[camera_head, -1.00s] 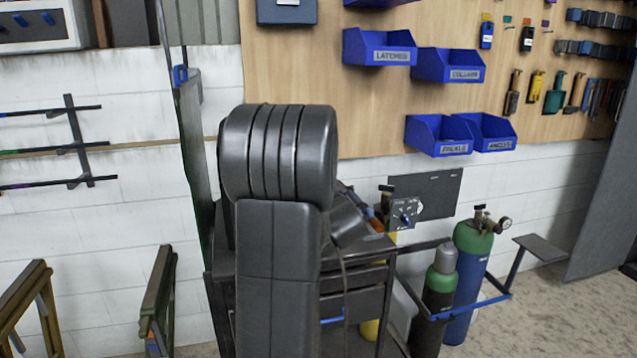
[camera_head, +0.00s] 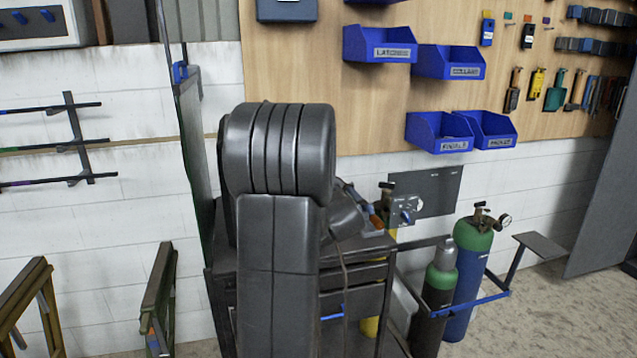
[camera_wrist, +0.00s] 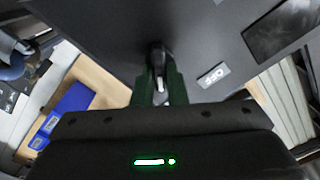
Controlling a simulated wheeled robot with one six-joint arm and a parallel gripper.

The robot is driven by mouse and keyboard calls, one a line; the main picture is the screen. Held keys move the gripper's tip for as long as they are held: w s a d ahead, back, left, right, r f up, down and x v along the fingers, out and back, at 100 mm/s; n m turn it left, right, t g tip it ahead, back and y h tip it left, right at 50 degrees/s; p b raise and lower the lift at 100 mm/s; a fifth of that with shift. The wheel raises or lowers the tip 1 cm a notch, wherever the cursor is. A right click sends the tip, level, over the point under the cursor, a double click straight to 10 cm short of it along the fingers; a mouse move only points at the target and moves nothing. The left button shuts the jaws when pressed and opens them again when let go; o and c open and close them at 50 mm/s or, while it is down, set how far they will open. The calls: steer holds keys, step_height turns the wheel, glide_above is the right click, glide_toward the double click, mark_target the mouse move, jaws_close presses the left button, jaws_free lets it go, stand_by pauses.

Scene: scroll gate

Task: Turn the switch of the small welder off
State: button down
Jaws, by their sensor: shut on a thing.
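In the wrist view the small welder shows as a dark panel (camera_wrist: 110,30) filling the upper middle. Its switch (camera_wrist: 158,57) is a dark lever with a pale tip, between the two dark green fingers of my gripper (camera_wrist: 157,92). My gripper is shut on the switch. A light label reading OFF (camera_wrist: 213,75) is on the panel, right of the switch. In the head view my own arm covers the middle of the picture and hides the gripper and the switch.
A dark cart (camera_head: 352,250) stands behind my arm, with gas cylinders (camera_head: 470,265) at its right. Blue bins (camera_head: 380,45) hang on the wooden board above. A green-framed screen (camera_head: 192,150) stands left of my arm. Floor shows at lower right.

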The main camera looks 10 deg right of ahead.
steer(key=n+b, duration=0.3)
steer(key=n, duration=0.2)
steer(key=n+b, duration=0.4)
steer(key=n, duration=0.1)
steer(key=n+b, duration=0.4)
steer(key=n, duration=0.1)
steer(key=shift+a, duration=0.35)
steer(key=shift+n, duration=0.4)
steer(key=c, duration=1.5)
jaws_free()
steer(key=shift+o, duration=0.2)
